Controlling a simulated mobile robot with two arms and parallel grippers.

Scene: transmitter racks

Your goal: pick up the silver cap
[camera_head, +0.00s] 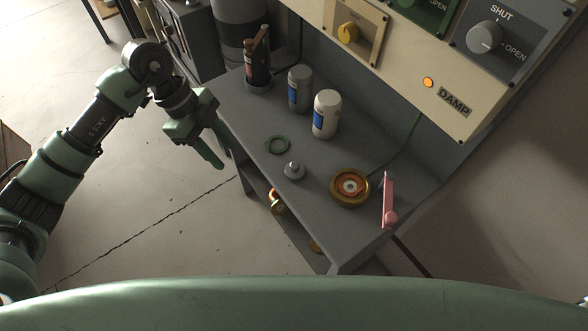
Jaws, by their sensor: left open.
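The silver cap (293,170) is a small, pale metal piece with a raised knob. It sits on the grey shelf (318,222), near its front edge, between a green ring and a brass-coloured round part. My left gripper (217,150) is left of the shelf, beside its front edge. It is open and empty, apart from the cap, with the green ring between them in the picture. My right gripper is not in view.
A white bottle (326,114), a grey bottle (300,88) and a dark container (257,70) stand behind. A control panel (400,60) rises at the back.

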